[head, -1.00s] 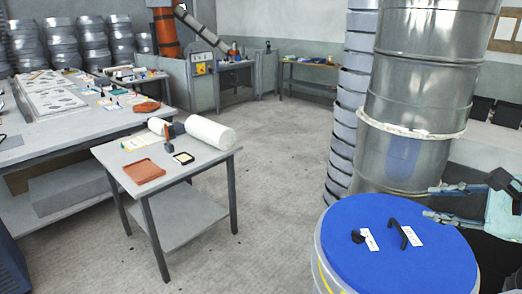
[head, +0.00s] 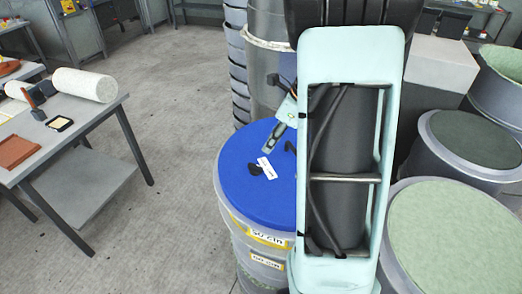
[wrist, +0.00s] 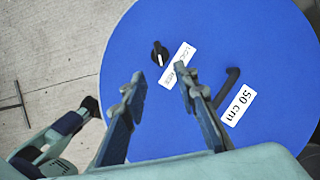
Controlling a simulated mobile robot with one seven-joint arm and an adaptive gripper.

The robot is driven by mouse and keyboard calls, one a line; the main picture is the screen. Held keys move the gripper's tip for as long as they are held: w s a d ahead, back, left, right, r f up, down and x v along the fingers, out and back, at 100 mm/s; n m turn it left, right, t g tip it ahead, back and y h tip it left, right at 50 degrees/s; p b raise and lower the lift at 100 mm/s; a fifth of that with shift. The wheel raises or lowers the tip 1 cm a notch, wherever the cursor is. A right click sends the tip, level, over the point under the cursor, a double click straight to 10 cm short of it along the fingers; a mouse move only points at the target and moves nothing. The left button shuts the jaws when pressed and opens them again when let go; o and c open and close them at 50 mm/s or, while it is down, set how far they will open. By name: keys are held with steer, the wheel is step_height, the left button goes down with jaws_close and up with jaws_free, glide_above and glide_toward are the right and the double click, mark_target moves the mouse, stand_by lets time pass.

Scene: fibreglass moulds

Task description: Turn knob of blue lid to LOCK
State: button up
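The blue lid (head: 238,178) lies on a drum in the middle of the head view; my arm covers its right part. Its small black knob (head: 255,170) sits beside a white label (head: 266,167). In the wrist view the knob (wrist: 159,52) has a white mark pointing down the picture, by the lettered label (wrist: 177,66); the small words are hard to read. A black bar handle (wrist: 228,88) stands right of the label. My gripper (wrist: 162,81) is open and empty above the lid, fingertips just below the knob in the picture, apparently apart from it.
Other drums stand right: one dark-topped (head: 470,140), one pale green-topped (head: 455,235). A tall metal drum stack (head: 266,75) rises behind the lid. A small table (head: 75,125) stands left, with clear floor (head: 185,130) between.

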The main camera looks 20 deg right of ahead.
mark_target(255, 165)
steer(key=x, duration=1.2)
steer(key=shift+a+r, duration=0.1)
steer(key=shift+c, duration=0.3)
jaws_close()
